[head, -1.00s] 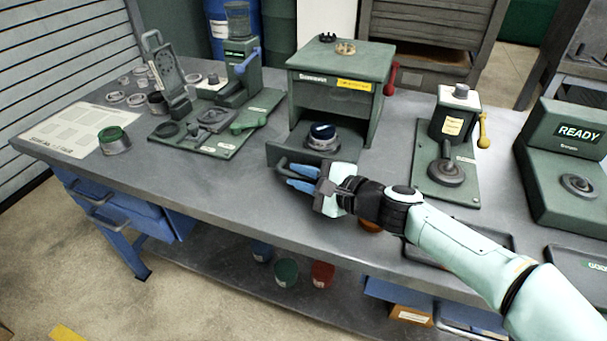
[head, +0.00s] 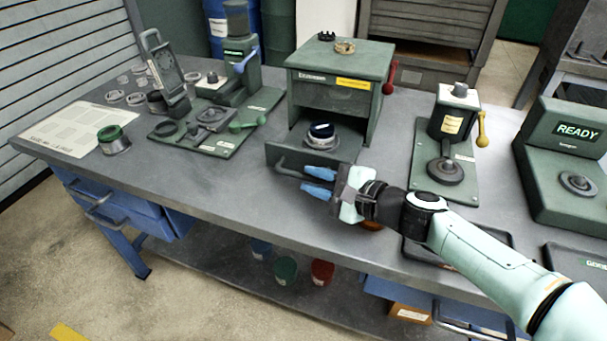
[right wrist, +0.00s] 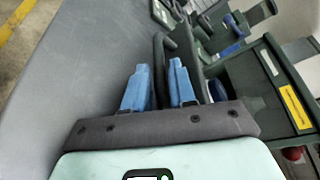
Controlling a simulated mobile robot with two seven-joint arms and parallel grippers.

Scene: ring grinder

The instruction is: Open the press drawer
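The green press (head: 340,78) stands on the bench in the middle of the head view. Its drawer (head: 283,154) is pulled out at the front, and a metal cup with a dark blue top (head: 321,138) sits in it. The dark drawer handle (head: 286,170) runs along the drawer front; it also shows in the right wrist view (right wrist: 159,52). My right gripper (head: 318,181) is open at the handle, its blue fingers apart on either side of the bar. Contact cannot be told. The right wrist view shows the fingers (right wrist: 160,86) with a gap. My left gripper is out of view.
A green station with a yellow lever (head: 447,140) and a READY display unit (head: 575,145) stand to the right. A green fixture plate (head: 225,145) and a green-topped cup (head: 114,140) are to the left.

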